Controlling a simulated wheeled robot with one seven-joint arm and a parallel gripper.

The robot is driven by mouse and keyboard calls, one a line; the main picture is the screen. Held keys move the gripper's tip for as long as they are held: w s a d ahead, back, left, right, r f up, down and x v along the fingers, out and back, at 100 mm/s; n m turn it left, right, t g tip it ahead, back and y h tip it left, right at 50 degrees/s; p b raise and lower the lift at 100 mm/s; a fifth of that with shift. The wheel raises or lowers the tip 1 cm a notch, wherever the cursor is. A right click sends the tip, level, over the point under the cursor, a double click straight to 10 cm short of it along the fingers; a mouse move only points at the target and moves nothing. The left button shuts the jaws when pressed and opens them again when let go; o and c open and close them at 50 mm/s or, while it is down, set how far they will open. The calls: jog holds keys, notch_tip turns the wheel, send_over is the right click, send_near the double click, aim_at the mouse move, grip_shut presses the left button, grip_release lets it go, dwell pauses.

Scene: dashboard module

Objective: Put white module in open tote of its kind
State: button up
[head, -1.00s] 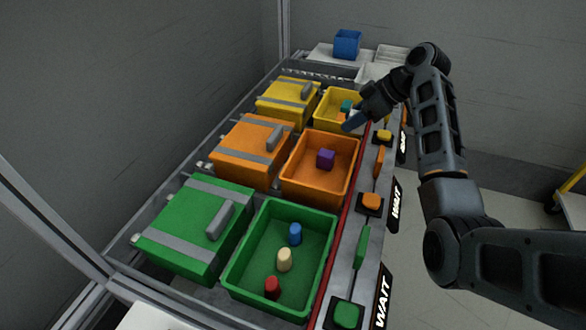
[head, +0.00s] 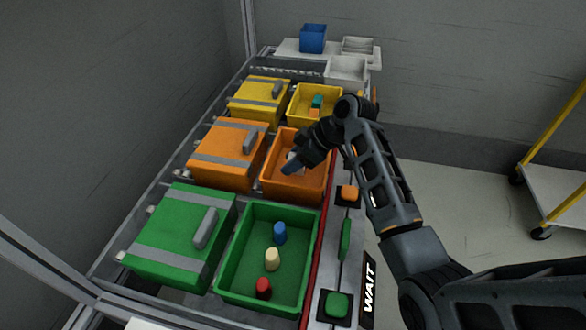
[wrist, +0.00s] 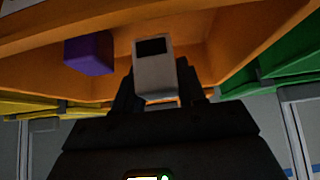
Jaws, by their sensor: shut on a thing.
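My gripper (head: 294,164) is over the open orange tote (head: 310,188) in the head view. In the wrist view my gripper (wrist: 157,92) is shut on the white module (wrist: 155,74), a boxy piece with a black patch on its face. A purple block (wrist: 89,53) sits in the orange tote (wrist: 190,55), to the left of the module in that view. In the head view my arm hides the purple block and most of the module. The open green tote (head: 245,275) holds blue, cream and red pegs. The open yellow tote (head: 300,116) holds teal and orange pieces.
Lidded yellow (head: 255,95), orange (head: 225,150) and green (head: 180,235) totes stand left of the open ones. A blue bin (head: 313,38) and white trays (head: 346,68) are at the back. Buttons, such as the green one (head: 338,304), line the right edge.

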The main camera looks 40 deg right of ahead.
jog(key=shift+f, duration=1.85)
jog(key=shift+f, duration=0.1)
jog(key=o, duration=1.1)
jog(key=v, duration=1.2)
